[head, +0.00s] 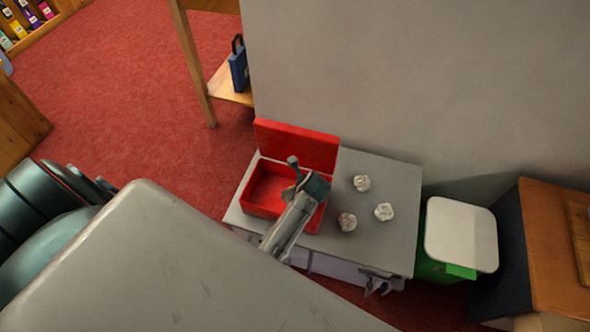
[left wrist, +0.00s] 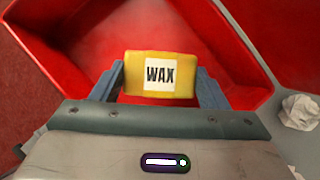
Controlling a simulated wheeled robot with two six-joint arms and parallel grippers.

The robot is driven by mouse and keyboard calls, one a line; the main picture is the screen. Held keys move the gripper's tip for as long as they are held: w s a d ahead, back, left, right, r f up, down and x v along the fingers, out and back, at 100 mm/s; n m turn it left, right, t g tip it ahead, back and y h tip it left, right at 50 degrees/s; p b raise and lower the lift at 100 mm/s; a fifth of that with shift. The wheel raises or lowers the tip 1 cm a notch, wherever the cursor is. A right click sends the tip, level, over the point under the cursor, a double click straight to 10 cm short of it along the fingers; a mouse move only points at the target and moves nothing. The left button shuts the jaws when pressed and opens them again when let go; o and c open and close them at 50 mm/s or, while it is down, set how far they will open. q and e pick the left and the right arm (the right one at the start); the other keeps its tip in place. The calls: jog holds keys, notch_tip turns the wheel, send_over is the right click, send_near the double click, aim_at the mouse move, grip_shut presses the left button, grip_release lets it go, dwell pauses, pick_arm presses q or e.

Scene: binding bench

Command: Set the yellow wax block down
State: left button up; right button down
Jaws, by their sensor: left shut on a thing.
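The yellow wax block (left wrist: 161,75), with a white label reading WAX, is between the two fingers of my left gripper (left wrist: 160,92) in the left wrist view. The gripper is shut on it. The red box (left wrist: 90,40) lies beneath and around the block in that view; I cannot tell whether the block touches its floor. In the head view my left gripper (head: 305,182) is over the open red box (head: 264,188), and the block is hidden there. A grey jaw-like part (head: 380,283) at the cabinet's front edge looks like my right gripper; its jaws are unclear.
The box stands on a grey cabinet top (head: 375,235), its raised lid (head: 297,143) toward the wall. Several crumpled white paper balls (head: 384,211) lie right of it. A green bin with a white lid (head: 460,234) stands beside the cabinet, left of a wooden-topped unit (head: 552,245).

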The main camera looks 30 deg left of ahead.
pick_arm(q)
notch_tip(320, 180, down, 4)
jog(key=shift+f+b, duration=0.1)
jog(key=shift+b, duration=0.55)
jog(key=shift+f, duration=0.1)
pick_arm(e)
jog(key=shift+w+a+f+t+y, duration=0.3)
jog(key=shift+w+a+f+t, duration=0.15)
jog(key=shift+t, duration=0.15)
pick_arm(q)
jog(key=shift+f, duration=0.15)
pick_arm(e)
jog(key=shift+s, duration=0.1)
pick_arm(q)
jog(key=o, duration=1)
